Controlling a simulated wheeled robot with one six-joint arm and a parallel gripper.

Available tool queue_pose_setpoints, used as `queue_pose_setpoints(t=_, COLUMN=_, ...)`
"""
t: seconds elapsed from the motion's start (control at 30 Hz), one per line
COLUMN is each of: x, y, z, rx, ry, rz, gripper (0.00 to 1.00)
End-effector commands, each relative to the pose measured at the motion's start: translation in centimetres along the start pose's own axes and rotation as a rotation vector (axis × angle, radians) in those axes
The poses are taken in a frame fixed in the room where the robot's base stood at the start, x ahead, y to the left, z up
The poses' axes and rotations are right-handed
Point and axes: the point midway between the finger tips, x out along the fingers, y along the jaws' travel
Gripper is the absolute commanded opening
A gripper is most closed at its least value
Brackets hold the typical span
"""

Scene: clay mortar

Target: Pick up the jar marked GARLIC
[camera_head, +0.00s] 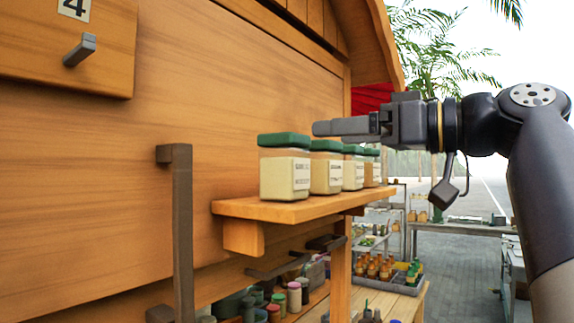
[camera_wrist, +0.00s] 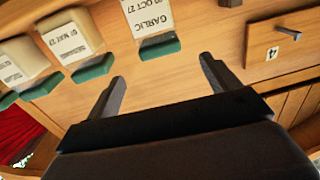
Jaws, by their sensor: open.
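The jar marked GARLIC (camera_wrist: 150,15) is at the top of the wrist view, its white label readable and its green lid towards my gripper. In the head view it appears to be the nearest, leftmost jar (camera_head: 285,178), square, pale-filled and upright on the shelf. Its label is too small to read surely there. My gripper (camera_wrist: 163,72) is open and empty, with the lid just beyond the gap between its fingertips.
Similar green-lidded jars (camera_head: 327,172) stand in a row on the wooden shelf (camera_head: 275,209), right of the garlic jar. A dark upright handle (camera_head: 180,230) is on the wooden wall at left. A drawer marked 4 (camera_head: 110,50) is above left. Cluttered lower shelves lie beneath.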

Motion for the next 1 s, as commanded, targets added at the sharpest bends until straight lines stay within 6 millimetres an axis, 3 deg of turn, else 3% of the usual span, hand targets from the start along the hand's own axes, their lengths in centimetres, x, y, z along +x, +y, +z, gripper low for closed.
queue_pose_setpoints(t=0.3, x=3.9, y=-0.1, z=-0.1, rx=0.001, ry=0.000, rz=-0.005, gripper=0.84)
queue_pose_setpoints(t=0.67, x=6.1, y=0.0, z=0.2, rx=0.003, ry=-0.001, rz=-0.002, gripper=0.84)
queue_pose_setpoints(t=1.0, x=10.1, y=0.1, z=0.8, rx=0.002, ry=-0.001, rz=-0.002, gripper=0.84)
